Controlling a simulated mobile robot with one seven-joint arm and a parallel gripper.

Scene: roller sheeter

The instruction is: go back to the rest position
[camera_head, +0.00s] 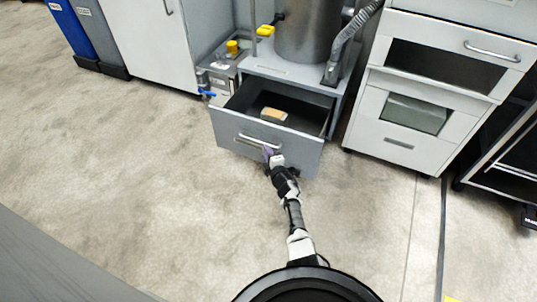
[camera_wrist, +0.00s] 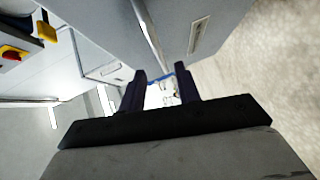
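My arm reaches forward to the front of an open grey drawer (camera_head: 225,132). My gripper (camera_head: 269,154) is at the right end of the drawer's bar handle (camera_head: 255,141) in the head view. In the wrist view my gripper (camera_wrist: 161,80) shows two dark fingers standing apart, with no object seen held between them. A pale bar, likely the handle (camera_wrist: 149,30), runs just ahead of the fingers. Whether a finger touches it, I cannot tell. A tan block (camera_head: 273,114) lies inside the drawer.
A metal cylinder (camera_head: 307,30) with a hose (camera_head: 350,40) stands above the drawer. A white drawer cabinet (camera_head: 400,130) is at right, a dark rack (camera_head: 505,160) beyond it. A white cabinet (camera_head: 150,40) and blue bin (camera_head: 72,28) are at left. The carpet (camera_head: 130,170) is clear at left.

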